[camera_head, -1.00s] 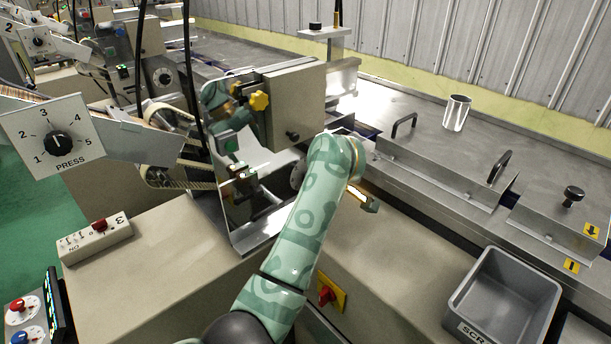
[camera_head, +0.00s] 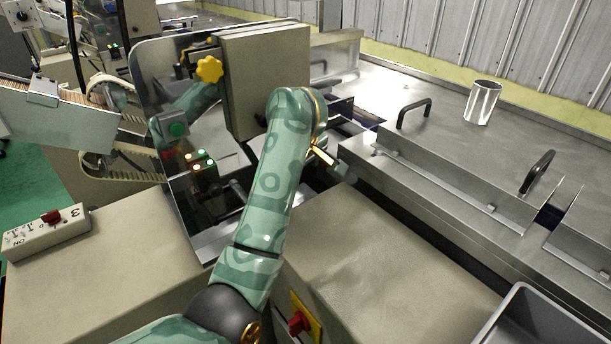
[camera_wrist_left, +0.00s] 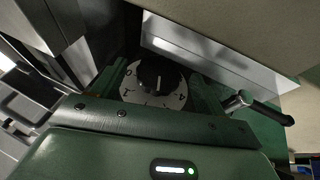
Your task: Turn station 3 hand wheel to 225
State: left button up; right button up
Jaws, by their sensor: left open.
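In the left wrist view, a round white dial (camera_wrist_left: 134,95) with dark numbers and tick marks surrounds a black knob (camera_wrist_left: 157,76) with a white line. I cannot read its setting, nor tell for sure that it is the station 3 hand wheel. My left gripper (camera_wrist_left: 158,73) is open, its two dark green fingers on either side of the knob. I cannot tell whether they touch it. In the head view my patterned green left arm reaches to the machine, and its gripper and the dial are hidden. My right gripper is not in view.
A box marked 3 with a red switch (camera_head: 51,216) lies on the left worktop. A red rotary switch (camera_head: 298,322) is on the front. A metal cup (camera_head: 482,102) and grey bin (camera_head: 535,318) are at right.

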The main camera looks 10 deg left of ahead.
pick_arm(q)
jog(key=shift+w+a+f, duration=0.1)
jog(key=shift+w+f, duration=0.2)
jog(key=shift+f, duration=0.05)
jog(key=shift+c, duration=0.5)
jog(key=c, duration=0.9)
jog(key=shift+o, duration=0.2)
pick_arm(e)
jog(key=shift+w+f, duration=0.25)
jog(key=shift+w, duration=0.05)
pick_arm(q)
jog(key=shift+s, duration=0.1)
